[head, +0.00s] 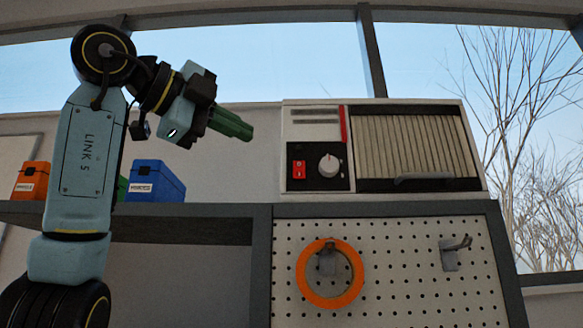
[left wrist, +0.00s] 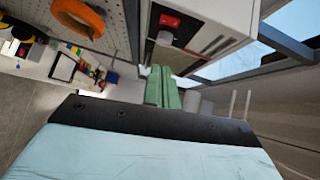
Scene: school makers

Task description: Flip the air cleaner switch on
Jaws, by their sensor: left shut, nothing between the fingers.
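The air cleaner (head: 313,125) is a white box with a pleated filter front, standing on the shelf at the centre right of the head view. Its red switch (head: 300,168) sits on a black panel at the lower left, beside a white knob (head: 328,165). The red switch also shows in the left wrist view (left wrist: 169,20). My left gripper (head: 248,133), with green fingers, is shut and empty, left of the air cleaner and a little above switch height, apart from it. The fingers also show in the left wrist view (left wrist: 162,88). My right gripper is not in view.
A blue box (head: 155,182) and an orange box (head: 31,180) stand on the shelf (head: 190,226) at left. Below the air cleaner, a pegboard (head: 390,270) holds an orange ring (head: 304,278) and a metal hook (head: 449,257). Windows are behind.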

